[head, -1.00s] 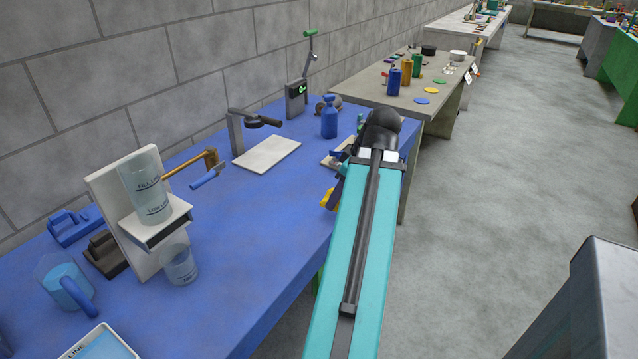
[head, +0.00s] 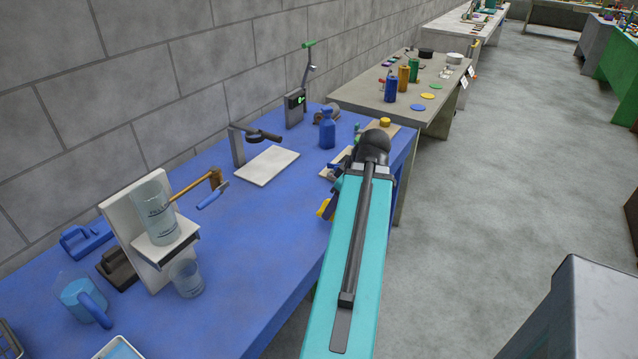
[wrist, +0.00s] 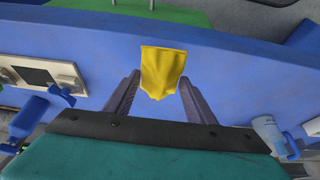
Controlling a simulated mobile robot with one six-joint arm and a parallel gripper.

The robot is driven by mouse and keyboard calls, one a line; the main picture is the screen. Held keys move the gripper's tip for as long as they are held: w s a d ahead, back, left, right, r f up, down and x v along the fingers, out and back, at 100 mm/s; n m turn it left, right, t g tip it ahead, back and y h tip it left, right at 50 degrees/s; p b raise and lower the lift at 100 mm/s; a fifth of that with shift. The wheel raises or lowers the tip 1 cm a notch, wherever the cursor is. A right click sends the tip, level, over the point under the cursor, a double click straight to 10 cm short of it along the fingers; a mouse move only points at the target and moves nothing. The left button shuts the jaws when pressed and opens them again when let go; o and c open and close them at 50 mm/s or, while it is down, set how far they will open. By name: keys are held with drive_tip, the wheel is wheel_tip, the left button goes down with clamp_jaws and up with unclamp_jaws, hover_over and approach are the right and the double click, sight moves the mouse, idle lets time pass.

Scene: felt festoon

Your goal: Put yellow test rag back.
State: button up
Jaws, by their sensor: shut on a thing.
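The yellow test rag (wrist: 163,70) is between the two fingers of my gripper (wrist: 160,80) in the wrist view, hanging with a creased lower edge. Blue tabletop shows behind it. In the head view only a small yellow part of the rag (head: 324,208) shows, just left of my arm, by the right edge of the blue table (head: 255,245). My gripper is shut on the rag. My arm hides most of the gripper in the head view.
A white board (head: 267,165), a blue spray bottle (head: 327,130) and a yellow round thing (head: 385,122) stand toward the table's far end. A white stand with a clear beaker (head: 155,213) is at left. The tabletop's middle is clear. Floor lies to the right.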

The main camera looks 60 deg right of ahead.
drive_tip(key=p, duration=0.3)
drive_tip(key=shift+w+d+r, duration=0.1)
drive_tip(key=shift+w, duration=0.15)
drive_tip(key=w+d+p, duration=0.1)
drive_tip(key=w+d, duration=0.2)
drive_tip(key=w+d+f+p, duration=0.1)
drive_tip(key=w+d+p, duration=0.1)
drive_tip(key=w, duration=0.1)
drive_tip(key=w+d+p, duration=0.1)
drive_tip(key=w+d, duration=0.2)
drive_tip(key=w, duration=0.1)
drive_tip(key=shift+w+d+f, duration=0.1)
drive_tip(key=shift+d+f, duration=0.2)
drive_tip(key=shift+d, duration=0.05)
drive_tip(key=shift+f, duration=0.1)
drive_tip(key=shift+f+p, duration=1.05)
drive_tip(key=shift+f, duration=0.65)
drive_tip(key=shift+f, duration=0.2)
drive_tip(key=o, duration=1)
drive_tip(key=shift+r, duration=0.1)
